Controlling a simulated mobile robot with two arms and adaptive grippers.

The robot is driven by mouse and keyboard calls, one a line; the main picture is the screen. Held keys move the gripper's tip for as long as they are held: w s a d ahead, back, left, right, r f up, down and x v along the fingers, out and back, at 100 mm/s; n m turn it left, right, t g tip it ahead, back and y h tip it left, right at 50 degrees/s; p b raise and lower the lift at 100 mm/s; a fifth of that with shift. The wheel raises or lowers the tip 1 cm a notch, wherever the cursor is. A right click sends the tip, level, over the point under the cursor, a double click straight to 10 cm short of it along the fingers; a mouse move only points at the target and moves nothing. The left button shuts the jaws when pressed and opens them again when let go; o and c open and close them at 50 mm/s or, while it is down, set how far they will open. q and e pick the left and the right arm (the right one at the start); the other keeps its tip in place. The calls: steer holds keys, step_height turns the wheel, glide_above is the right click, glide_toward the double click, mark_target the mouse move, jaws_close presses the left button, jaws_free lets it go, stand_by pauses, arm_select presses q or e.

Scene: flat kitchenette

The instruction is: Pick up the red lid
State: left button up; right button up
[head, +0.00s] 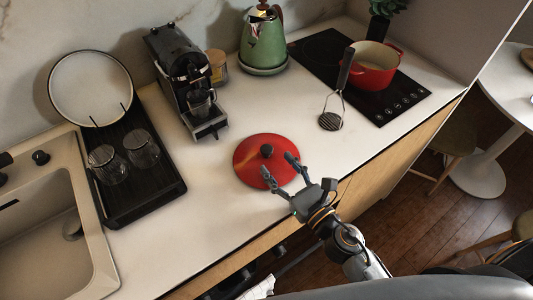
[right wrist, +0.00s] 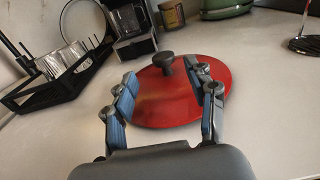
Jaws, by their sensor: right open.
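The red lid (head: 255,168) lies flat on the white counter, with a dark round knob (head: 267,151) on top. My right gripper (head: 278,169) is open and empty, its fingers reaching over the near right part of the lid. In the right wrist view the lid (right wrist: 178,105) shows ahead between and beyond the open fingers of my right gripper (right wrist: 160,85). The knob (right wrist: 164,62) stands just past the fingertips, near the right finger. I cannot tell whether a finger touches the lid. My left gripper is not in view.
A coffee machine (head: 180,70) and a green kettle (head: 262,40) stand behind. A black dish rack (head: 150,195) and sink are left. Counter around the lid is clear.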

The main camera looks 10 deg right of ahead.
mark_target(270, 153)
steer(key=x, duration=0.1)
steer(key=p+x, duration=0.1)
steer(key=x, duration=0.1)
steer(key=p+x, duration=0.1)
steer(key=shift+w+d+r, duration=0.1)
steer(key=shift+w+r, duration=0.2)
steer(key=shift+w, duration=0.15)
steer(key=shift+w+f, duration=0.1)
steer(key=shift+w, duration=0.05)
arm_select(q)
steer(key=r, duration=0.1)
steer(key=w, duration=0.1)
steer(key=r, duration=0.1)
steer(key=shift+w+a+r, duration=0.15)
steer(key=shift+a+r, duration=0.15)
arm_select(e)
steer(key=shift+c, duration=1)
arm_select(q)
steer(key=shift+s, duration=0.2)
arm_select(e)
jaws_close()
